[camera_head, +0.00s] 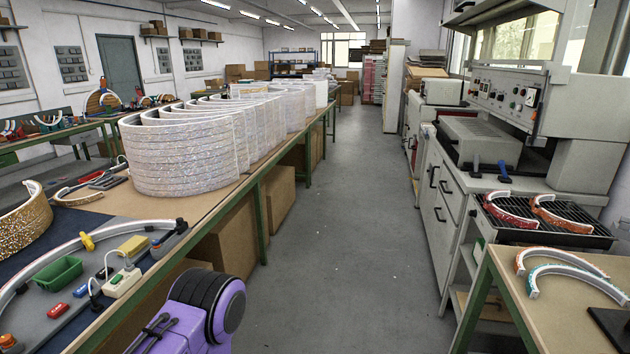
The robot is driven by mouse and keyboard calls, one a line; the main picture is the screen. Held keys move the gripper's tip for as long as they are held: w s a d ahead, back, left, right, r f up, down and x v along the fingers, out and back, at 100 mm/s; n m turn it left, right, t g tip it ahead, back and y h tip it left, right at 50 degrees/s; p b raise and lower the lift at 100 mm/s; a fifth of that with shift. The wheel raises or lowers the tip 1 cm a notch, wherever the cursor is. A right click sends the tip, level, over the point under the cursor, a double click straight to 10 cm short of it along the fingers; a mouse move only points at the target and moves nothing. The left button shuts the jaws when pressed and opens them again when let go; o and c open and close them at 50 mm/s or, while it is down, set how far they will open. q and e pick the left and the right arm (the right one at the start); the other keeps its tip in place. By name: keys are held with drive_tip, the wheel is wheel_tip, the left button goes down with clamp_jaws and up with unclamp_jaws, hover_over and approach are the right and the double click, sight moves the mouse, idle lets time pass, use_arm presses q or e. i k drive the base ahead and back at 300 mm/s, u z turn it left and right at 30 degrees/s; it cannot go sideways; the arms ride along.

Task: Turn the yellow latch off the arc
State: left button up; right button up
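The small yellow latch (87,241) is on the left workbench, at the inner side of a large pale curved arc (62,252). The latch stands at a slant and appears to touch or overlap the arc's edge; the exact contact is too small to tell. The arc runs along the bench from the lower left to a dark end block near the bench's front edge. Neither of my grippers shows in the view. A purple and black arm part of mine is at the bottom, beside the bench edge.
Around the arc lie a green tray (58,273), a yellow block (134,245), a white power strip (122,281) with cables, and small red and blue pieces. Stacked glittery arcs (180,155) stand farther back. A clear aisle (345,220) separates this bench from the right-hand machines.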

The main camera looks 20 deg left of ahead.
sight(87, 240)
drive_tip(key=u, duration=1.05)
drive_tip(key=i, duration=1.05)
drive_tip(key=u, duration=0.95)
